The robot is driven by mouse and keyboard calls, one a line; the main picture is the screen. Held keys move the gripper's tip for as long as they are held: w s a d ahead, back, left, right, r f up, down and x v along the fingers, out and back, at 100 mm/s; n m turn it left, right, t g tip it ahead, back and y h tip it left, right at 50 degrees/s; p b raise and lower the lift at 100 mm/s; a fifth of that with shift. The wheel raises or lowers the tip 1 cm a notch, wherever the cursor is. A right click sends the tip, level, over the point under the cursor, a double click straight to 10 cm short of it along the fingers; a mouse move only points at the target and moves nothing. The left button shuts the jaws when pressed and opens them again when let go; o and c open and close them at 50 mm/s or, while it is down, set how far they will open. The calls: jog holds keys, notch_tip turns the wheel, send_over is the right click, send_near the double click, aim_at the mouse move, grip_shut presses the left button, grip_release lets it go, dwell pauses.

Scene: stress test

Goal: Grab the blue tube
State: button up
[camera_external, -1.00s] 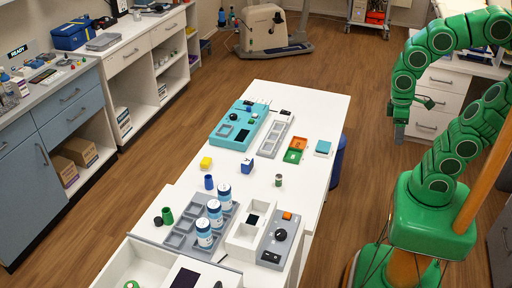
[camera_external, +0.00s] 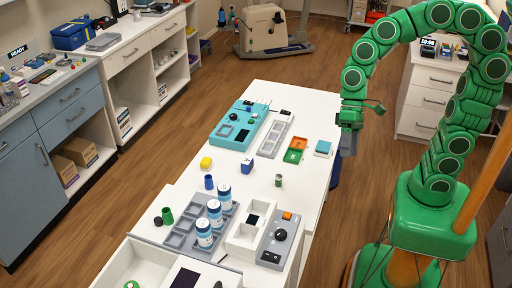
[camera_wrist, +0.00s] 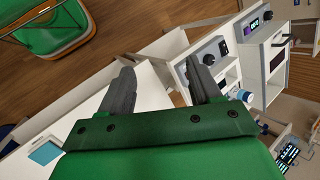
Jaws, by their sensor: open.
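The blue tube (camera_external: 209,182) stands upright on the white table, left of the blue cube (camera_external: 247,166) and below the yellow block (camera_external: 206,162) in the external view. My gripper (camera_external: 348,145) hangs at the table's right edge, well to the right of the tube and apart from it. In the wrist view my gripper (camera_wrist: 160,80) shows two dark fingers spread apart with nothing between them. I cannot make out the blue tube in the wrist view.
White bottles (camera_external: 215,213) stand in a grey tray (camera_external: 178,239) near the tube. A small metallic cylinder (camera_external: 278,180), an orange-green tray (camera_external: 296,150) and a teal block (camera_external: 322,147) lie between my gripper and the tube.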

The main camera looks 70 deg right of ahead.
jog(key=w+a+r+m+t+y, duration=0.1)
jog(key=w+a+m+y, duration=0.1)
jog(key=w+a, duration=0.35)
jog(key=w+a+m+y, duration=0.2)
jog(key=w, duration=0.6)
jog(key=m+t, duration=0.9)
jog(key=m, duration=1)
send_over(209, 182)
jog(key=s+d, duration=0.1)
jog(key=d, duration=0.2)
notch_tip(209, 182, down, 20)
jog(key=f, duration=0.1)
jog(key=shift+d+f, duration=0.15)
jog(key=shift+f, duration=2.85)
jog(key=shift+w+a+f, duration=0.1)
jog(key=shift+a+f, duration=0.1)
jog(key=shift+f, duration=0.05)
jog(key=shift+x, duration=1.2)
jog(key=shift+w+r, duration=0.1)
jog(key=c, duration=1)
